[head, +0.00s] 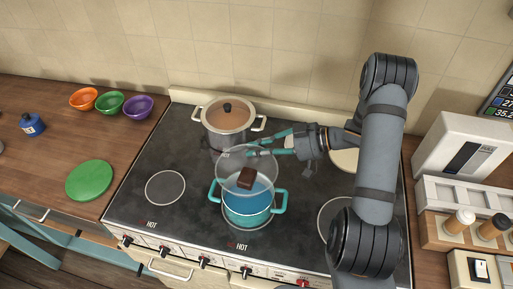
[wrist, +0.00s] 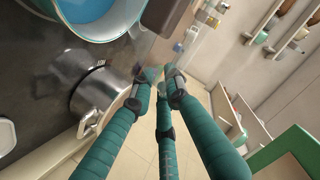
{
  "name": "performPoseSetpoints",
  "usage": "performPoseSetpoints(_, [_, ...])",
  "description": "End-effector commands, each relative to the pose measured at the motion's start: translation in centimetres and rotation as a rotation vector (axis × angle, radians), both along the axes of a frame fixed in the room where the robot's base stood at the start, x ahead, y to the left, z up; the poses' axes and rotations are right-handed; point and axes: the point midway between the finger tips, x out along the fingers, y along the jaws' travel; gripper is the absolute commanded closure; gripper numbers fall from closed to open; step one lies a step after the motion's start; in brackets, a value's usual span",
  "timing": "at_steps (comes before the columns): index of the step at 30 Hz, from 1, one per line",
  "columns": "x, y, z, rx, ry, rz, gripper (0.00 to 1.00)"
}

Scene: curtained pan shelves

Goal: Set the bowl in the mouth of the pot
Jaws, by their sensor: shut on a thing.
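A clear glass bowl (head: 229,166) with a dark brown block (head: 245,178) in it hangs over the back part of the teal pot (head: 246,216). The pot stands on the front middle burner, open, with blue liquid inside. The bowl appears above the pot's rim; its exact height is hard to tell. My gripper (head: 262,147) reaches in from the right and is shut on the bowl's back rim. In the wrist view, my gripper's fingers (wrist: 160,80) meet at the faint glass edge, the brown block (wrist: 165,17) is beyond, and the pot (wrist: 100,32) shows at upper left.
A lidded steel pot (head: 227,122) stands close behind the glass bowl. Orange (head: 83,99), green (head: 109,104) and purple (head: 138,108) bowls sit on the left counter, with a green disc (head: 89,180). The left front burner (head: 165,187) is clear.

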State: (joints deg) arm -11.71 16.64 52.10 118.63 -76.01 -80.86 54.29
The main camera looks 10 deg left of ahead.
Motion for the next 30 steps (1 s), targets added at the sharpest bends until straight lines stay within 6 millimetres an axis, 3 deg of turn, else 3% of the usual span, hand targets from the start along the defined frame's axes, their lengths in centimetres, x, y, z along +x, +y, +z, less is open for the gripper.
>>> performPoseSetpoints(11, [0.0, -0.1, 0.3, -0.002, 0.001, 0.004, 1.00])
performPoseSetpoints(21, [0.0, -0.1, -3.8, -0.001, 0.000, 0.004, 1.00])
performPoseSetpoints(30, [0.0, -0.1, -6.2, -0.001, 0.000, 0.004, 1.00])
